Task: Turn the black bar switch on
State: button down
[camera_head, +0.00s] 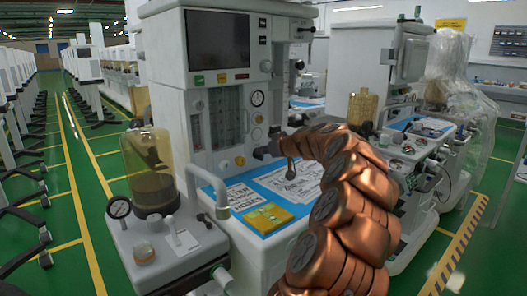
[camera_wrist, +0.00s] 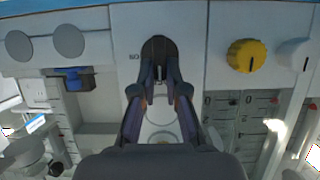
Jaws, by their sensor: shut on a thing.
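The black bar switch (camera_wrist: 158,48) is in the wrist view at the top centre, on a dark oval mount in the pale cart panel. My gripper (camera_wrist: 160,75) reaches up to it from below, its two dark fingers shut on the bar, one on each side. The fingertips cover much of the bar, so its exact angle is hard to read. In the head view my gripper (camera_head: 268,147) is at the front panel of the near anaesthesia cart (camera_head: 175,60), and the switch is hidden behind it.
A yellow knob (camera_wrist: 246,55) is right of the switch in the wrist view; two grey round knobs (camera_wrist: 68,41) are left. In the head view a blue-edged worktop (camera_head: 210,195) with papers lies below my arm. An amber canister (camera_head: 150,165) stands left.

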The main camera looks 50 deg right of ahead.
jog(key=shift+f, duration=0.1)
jog(key=m+y+p, duration=0.1)
jog(key=m, duration=0.1)
jog(key=d+m+y, duration=0.1)
jog(key=shift+m+p, duration=0.35)
jog(key=shift+m, duration=0.05)
jog(key=shift+d+f+m+t+y+p, duration=0.2)
jog(key=shift+m+t+y+p, duration=0.2)
jog(key=shift+m+y+p, duration=0.5)
jog(key=m+p, duration=0.1)
jog(key=m+t+y+p, duration=0.1)
jog(key=m, duration=0.1)
jog(key=shift+d+f, duration=0.2)
jog(key=shift+f, duration=0.2)
jog(key=shift+f+m+t+y+p, duration=0.15)
jog(key=shift+m+t+y, duration=0.2)
jog(key=shift+m, duration=0.5)
jog(key=shift+f+m+t+y+p, duration=0.15)
jog(key=shift+m+t+y, duration=0.2)
jog(key=shift+m, duration=0.5)
